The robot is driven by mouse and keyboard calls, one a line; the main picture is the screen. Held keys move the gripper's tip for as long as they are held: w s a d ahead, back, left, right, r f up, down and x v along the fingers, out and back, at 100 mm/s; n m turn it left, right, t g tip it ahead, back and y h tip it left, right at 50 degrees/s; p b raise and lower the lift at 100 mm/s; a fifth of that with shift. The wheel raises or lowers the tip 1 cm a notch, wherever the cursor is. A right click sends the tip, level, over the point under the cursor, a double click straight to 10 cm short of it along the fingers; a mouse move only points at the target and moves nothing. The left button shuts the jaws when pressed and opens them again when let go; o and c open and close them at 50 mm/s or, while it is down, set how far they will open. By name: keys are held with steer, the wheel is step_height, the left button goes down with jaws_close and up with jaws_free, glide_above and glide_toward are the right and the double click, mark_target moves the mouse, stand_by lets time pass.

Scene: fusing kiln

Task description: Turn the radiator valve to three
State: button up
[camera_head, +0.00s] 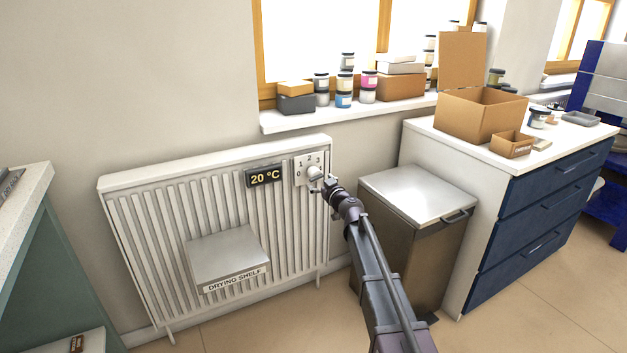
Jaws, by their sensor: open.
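The white radiator (150,225) stands against the wall at the left. Its valve knob (315,172) is a small pale round knob at the upper right of the radiator, on a white dial plate (300,163). The plate shows 0, 1, 2 and 3; other marks are hidden or too small to read. A black display (264,176) left of it reads 20 °C. My gripper (323,187) is open, with its fingertips right at the knob. I cannot tell whether they touch it. The knob's pointer setting is too small to read.
A drying shelf (222,256) juts from the radiator's front. A lidded metal bin (418,194) stands close to the right of my arm. A white-topped cabinet (425,127) with blue drawers is beyond it. Jars and boxes line the windowsill (290,121). Floor is clear in front.

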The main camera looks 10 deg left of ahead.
steer(key=shift+x, duration=1)
steer(key=c, duration=1)
